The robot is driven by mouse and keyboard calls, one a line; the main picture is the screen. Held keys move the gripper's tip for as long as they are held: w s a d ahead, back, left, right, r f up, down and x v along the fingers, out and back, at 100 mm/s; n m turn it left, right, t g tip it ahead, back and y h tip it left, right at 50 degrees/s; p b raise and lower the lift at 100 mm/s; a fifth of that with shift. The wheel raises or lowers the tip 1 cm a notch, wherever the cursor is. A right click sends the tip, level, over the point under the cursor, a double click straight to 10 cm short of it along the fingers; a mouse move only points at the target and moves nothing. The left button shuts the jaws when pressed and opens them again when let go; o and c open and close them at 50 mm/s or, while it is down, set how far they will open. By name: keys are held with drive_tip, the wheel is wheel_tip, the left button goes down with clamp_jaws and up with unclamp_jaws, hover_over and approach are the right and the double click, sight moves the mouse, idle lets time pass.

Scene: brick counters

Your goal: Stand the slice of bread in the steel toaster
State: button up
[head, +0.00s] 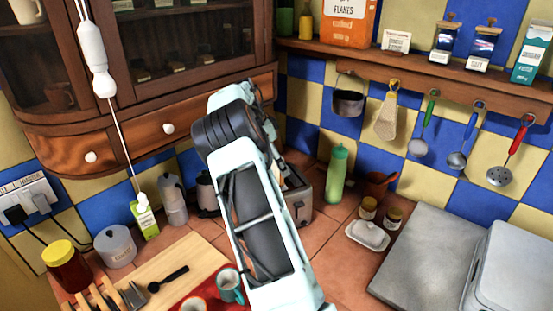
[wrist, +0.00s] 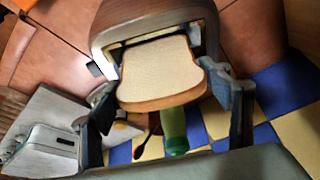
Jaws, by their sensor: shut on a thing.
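The slice of bread (wrist: 160,72), pale with a brown crust, is in the wrist view between the two fingers of my gripper (wrist: 164,90), which is shut on it. The steel toaster (wrist: 113,33) is just beyond, and the bread's far edge overlaps its dark slot opening. I cannot tell whether that edge is inside the slot or only above it. In the head view the toaster (head: 299,197) stands on the tiled counter, partly hidden behind my arm. My gripper and the bread are hidden there.
A green bottle (head: 338,172) stands right of the toaster, with small jars (head: 368,208) and a butter dish (head: 367,235) nearby. A moka pot (head: 173,200) is to the left. A wooden cabinet (head: 140,133) is above. Utensils hang on the back wall.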

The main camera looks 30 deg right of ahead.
sight(277, 172)
drive_tip(key=shift+f+b, duration=1.15)
drive_tip(key=shift+f, duration=0.9)
drive_tip(key=o, duration=1.2)
drive_tip(key=shift+c, duration=0.2)
drive_tip(key=v, duration=1.2)
